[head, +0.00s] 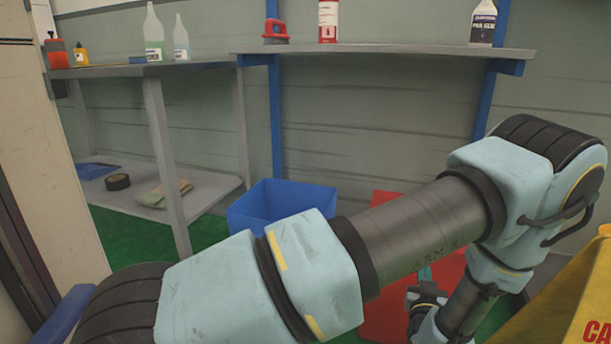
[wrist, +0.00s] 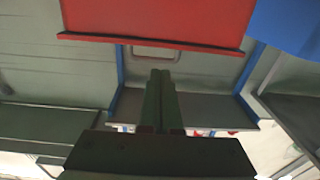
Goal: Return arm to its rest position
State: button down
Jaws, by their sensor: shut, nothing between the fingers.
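My arm reaches across the front of the head view, bends at the right and comes back down towards the lower middle. My gripper (wrist: 161,76) shows in the wrist view with its two dark green fingers together and nothing between them. In the head view, the wrist end is low, in front of a red bin (head: 385,319), and the arm hides part of that bin. The red bin (wrist: 158,18) also shows at the top of the wrist view, beyond the fingertips.
A blue bin (head: 275,202) stands on the green floor behind my arm. A wall shelf (head: 385,49) holds a red suction handle (head: 276,33) and bottles. A shelving table (head: 150,69) stands left. A yellow caution sign (head: 575,300) is close to my arm at lower right.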

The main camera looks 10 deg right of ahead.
jog(key=w+a+r+n+g+y, duration=0.35)
jog(key=w+a+g, duration=0.45)
jog(key=w+a, duration=0.6)
jog(key=s+a+r+g+y, duration=0.1)
jog(key=s+a+r+g, duration=0.15)
jog(key=s+a, duration=0.45)
jog(key=s+a+r+g+y, duration=0.1)
jog(key=s+a+r+g, duration=0.2)
jog(key=a, duration=0.7)
jog(key=s+a+r+g+y, duration=0.15)
jog(key=s+a+r, duration=0.3)
jog(key=a, duration=0.45)
notch_tip(320, 180, up, 34)
jog(key=s+p, duration=0.1)
jog(key=p, duration=3.3)
jog(key=shift+s+g, duration=0.15)
jog(key=shift+g, duration=0.15)
jog(key=shift+a+f, duration=0.15)
jog(key=shift+a, duration=0.05)
